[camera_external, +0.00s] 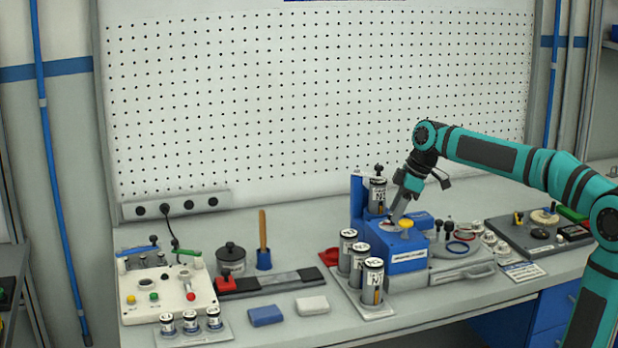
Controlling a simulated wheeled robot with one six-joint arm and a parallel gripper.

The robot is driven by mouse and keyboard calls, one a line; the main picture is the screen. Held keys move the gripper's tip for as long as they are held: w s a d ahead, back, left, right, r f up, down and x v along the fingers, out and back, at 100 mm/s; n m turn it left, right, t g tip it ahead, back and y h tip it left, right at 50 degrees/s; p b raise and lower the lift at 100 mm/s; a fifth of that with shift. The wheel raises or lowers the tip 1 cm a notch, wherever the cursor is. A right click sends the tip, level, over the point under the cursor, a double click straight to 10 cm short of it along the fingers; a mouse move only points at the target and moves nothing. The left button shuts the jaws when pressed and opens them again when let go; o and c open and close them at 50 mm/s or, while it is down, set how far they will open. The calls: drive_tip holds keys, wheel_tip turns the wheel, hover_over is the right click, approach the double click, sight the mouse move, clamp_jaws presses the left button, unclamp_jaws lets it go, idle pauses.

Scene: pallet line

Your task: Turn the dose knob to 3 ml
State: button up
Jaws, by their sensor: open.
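A blue box-shaped device (405,262) with a white label on its front stands on the bench, right of centre. A yellow knob (406,224) sits on its top. A small dark and red part shows on the top left of the yellow knob, right under my fingertips; I cannot tell whether it is the dose knob. My gripper (391,219) points down at this part, open, just left of the yellow knob. I cannot tell whether the fingers touch anything. No scale or ml marking is readable at this size.
Labelled cylinders (373,282) stand close in front and left of the device. A blue upright post (357,210) and another cylinder (377,195) stand behind it. A white control box (165,295) is at the left.

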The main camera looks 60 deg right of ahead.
drive_tip(key=shift+w+f, duration=0.1)
drive_tip(key=shift+f, duration=0.2)
drive_tip(key=c, duration=1)
